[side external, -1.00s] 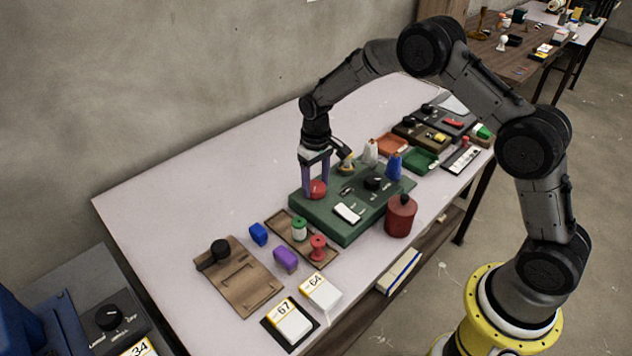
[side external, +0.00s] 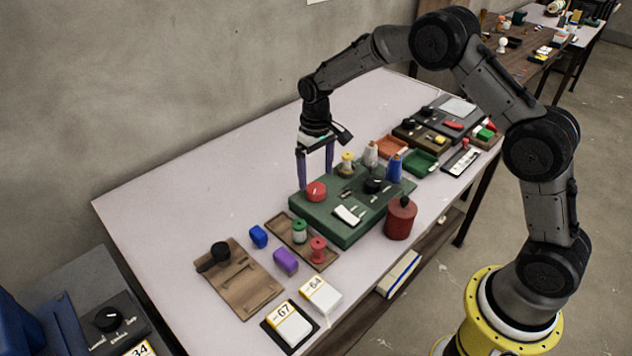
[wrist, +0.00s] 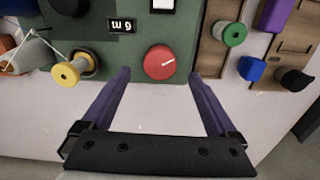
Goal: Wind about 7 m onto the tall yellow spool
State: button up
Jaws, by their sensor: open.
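The yellow spool (side external: 347,162) stands on the far side of the green winding machine (side external: 340,228). In the wrist view the yellow spool (wrist: 68,73) is at the left, with thin thread running near it. The red knob (side external: 316,191) with a white mark is at the machine's left end. In the wrist view the red knob (wrist: 160,62) lies between and just beyond my fingertips. A small display (wrist: 122,25) appears upside down and reads 6 or 9 m; I cannot tell which. My gripper (side external: 316,179) is open and empty, its fingertips close behind and above the knob.
A red canister (side external: 400,218) stands in front. Green (side external: 299,231) and red (side external: 318,249) spools sit left on a wooden tray. The back left table is clear.

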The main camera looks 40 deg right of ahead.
aim_at(316, 188)
notch_tip(316, 188, up, 10)
jog(key=shift+f, duration=0.2)
dwell(0.9)
notch_tip(316, 188, down, 14)
jog(key=n, duration=0.4)
jog(key=shift+r, duration=0.15)
dwell(0.4)
